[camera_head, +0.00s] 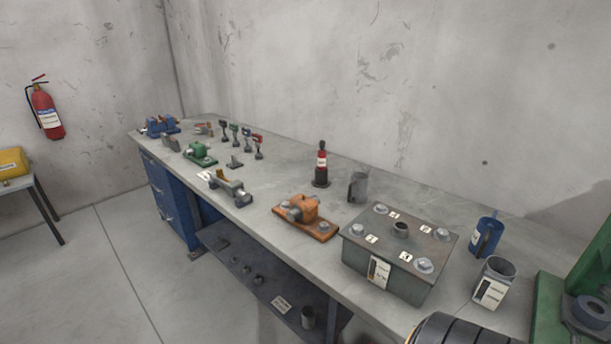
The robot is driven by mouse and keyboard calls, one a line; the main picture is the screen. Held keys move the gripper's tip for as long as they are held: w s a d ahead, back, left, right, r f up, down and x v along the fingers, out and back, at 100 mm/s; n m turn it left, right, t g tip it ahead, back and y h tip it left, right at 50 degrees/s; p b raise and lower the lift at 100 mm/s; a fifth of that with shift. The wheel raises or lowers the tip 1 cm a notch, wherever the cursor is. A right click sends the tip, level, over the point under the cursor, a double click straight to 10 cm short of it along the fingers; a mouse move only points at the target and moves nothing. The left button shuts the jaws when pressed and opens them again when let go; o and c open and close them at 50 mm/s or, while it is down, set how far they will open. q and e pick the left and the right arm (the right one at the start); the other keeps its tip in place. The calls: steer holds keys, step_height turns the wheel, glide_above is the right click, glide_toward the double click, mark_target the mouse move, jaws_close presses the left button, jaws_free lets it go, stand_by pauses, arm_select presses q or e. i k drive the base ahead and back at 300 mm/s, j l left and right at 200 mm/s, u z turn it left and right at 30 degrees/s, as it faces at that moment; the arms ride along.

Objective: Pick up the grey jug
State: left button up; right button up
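A grey jug-like vessel (358,187) with a dark handle on its left side stands upright on the workbench, behind the large grey box and just right of a red and black bottle (321,165). A second grey open-topped vessel (494,282) with a white label stands upright at the right, beside a blue mug-like container (485,236). Which of the two the task means I cannot tell for certain.
A large grey box (398,258) with bolts and labels stands on the bench (285,160). Green equipment (550,300) stands at the right edge. Small tools crowd the far left end. The bench's middle is fairly clear.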

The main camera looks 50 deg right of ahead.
mark_target(358, 188)
steer(key=i+z, duration=0.4)
steer(key=i+j+z, duration=0.25)
steer(key=i+z, duration=0.2)
steer(key=i+j+z, duration=0.4)
steer(key=k+l, duration=0.05)
